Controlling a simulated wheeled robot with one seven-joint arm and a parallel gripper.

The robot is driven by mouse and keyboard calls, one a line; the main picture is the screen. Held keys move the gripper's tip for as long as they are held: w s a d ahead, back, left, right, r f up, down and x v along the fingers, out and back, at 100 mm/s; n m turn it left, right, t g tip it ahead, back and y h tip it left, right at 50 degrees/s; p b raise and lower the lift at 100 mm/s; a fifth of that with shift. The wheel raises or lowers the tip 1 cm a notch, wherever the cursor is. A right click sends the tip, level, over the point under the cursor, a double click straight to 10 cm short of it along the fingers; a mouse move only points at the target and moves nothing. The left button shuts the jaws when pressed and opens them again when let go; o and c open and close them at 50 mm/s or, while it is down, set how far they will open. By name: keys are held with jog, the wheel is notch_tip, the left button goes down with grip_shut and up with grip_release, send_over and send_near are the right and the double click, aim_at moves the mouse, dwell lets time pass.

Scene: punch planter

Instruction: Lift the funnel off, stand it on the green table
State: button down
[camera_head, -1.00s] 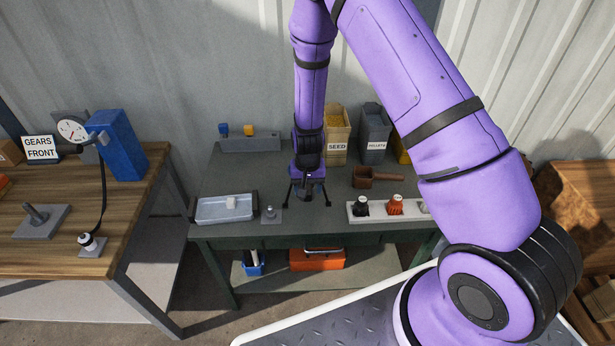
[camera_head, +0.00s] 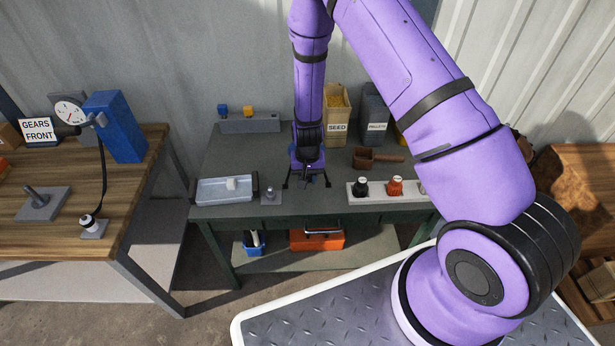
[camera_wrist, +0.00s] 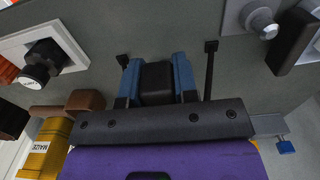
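My gripper (camera_wrist: 158,78) points down over the green table (camera_head: 235,163). Its two blue fingers flank a dark block (camera_wrist: 157,82) with almost no gap showing on either side. This block may be part of the funnel, but I cannot make out a funnel shape in either view. Whether the fingers press on it is unclear. Thin black legs with small square feet (camera_wrist: 210,46) spread out below my gripper; they also show in the head view (camera_head: 286,186). My gripper and wrist hide what stands between the legs.
A tray (camera_head: 225,190) and a small grey fitting (camera_head: 270,195) lie left of the legs. A white rack with dark and red bottles (camera_head: 394,187) and a brown scoop (camera_head: 366,160) are right. SEED (camera_head: 337,115) and PELLETS (camera_head: 375,113) bins stand behind.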

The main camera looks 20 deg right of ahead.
jog(key=shift+r, duration=5.05)
